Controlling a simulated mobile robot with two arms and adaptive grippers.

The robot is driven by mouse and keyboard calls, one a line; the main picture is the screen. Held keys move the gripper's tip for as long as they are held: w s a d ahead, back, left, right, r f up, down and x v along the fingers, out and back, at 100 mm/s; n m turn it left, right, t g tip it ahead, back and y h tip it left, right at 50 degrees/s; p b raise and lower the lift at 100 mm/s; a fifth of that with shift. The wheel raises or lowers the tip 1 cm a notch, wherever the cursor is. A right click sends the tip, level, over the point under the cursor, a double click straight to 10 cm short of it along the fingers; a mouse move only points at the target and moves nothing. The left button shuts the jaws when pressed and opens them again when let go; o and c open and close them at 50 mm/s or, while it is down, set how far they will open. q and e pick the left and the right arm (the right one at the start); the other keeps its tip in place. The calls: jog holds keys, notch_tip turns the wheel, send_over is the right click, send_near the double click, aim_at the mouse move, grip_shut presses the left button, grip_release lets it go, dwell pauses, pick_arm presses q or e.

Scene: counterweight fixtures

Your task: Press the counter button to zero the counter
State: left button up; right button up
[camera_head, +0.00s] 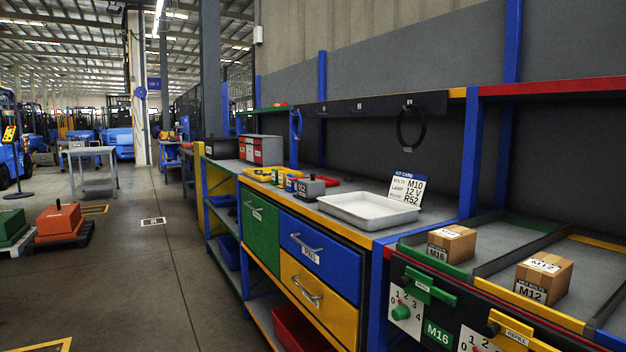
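A small grey counter (308,187) with a display that seems to read 012 sits on the workbench, left of a white tray (368,210). A small dark knob or button (312,177) stands on its top; it is too small to tell more. Neither of my grippers is in view.
A card (407,190) stands behind the tray. Small coloured items (283,179) lie left of the counter. Boxes M16 (452,243) and M12 (543,278) sit in lanes at the right. Drawers (318,254) front the bench.

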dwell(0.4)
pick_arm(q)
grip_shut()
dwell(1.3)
